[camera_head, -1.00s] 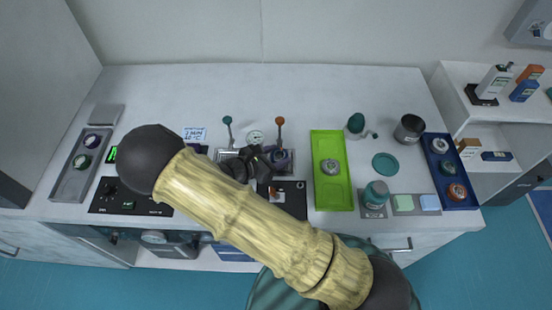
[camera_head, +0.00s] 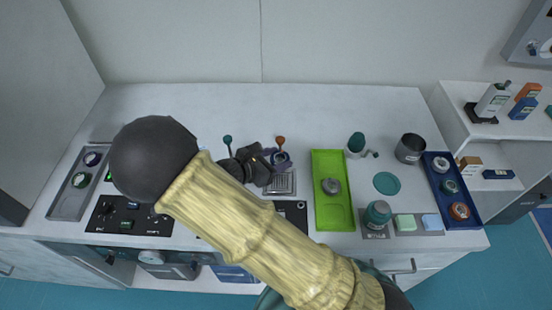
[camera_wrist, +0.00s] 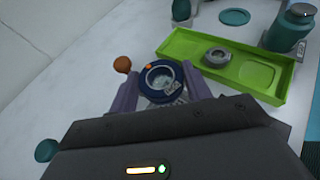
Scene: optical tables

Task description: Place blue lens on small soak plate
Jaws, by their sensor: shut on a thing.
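The blue lens, a dark blue ring with a clear centre and an orange mark, is between my purple fingers in the wrist view (camera_wrist: 153,96). My gripper (camera_wrist: 160,73) is shut on it. In the head view the gripper (camera_head: 278,157) holds the blue lens (camera_head: 282,156) near the orange-knobbed lever, by a grey grated plate (camera_head: 283,184). A green tray (camera_head: 331,215) to the right carries a grey ring piece (camera_head: 331,186). I cannot tell which surface is the small soak plate. My arm hides part of the table's middle.
Right of the tray are a teal disc (camera_head: 387,183), a teal jar (camera_head: 377,214), a dark cup (camera_head: 410,148) and a blue rack (camera_head: 454,205) with several rings. Upright levers with orange (camera_head: 280,140) and teal (camera_head: 227,140) knobs stand close to the gripper. The back of the table is clear.

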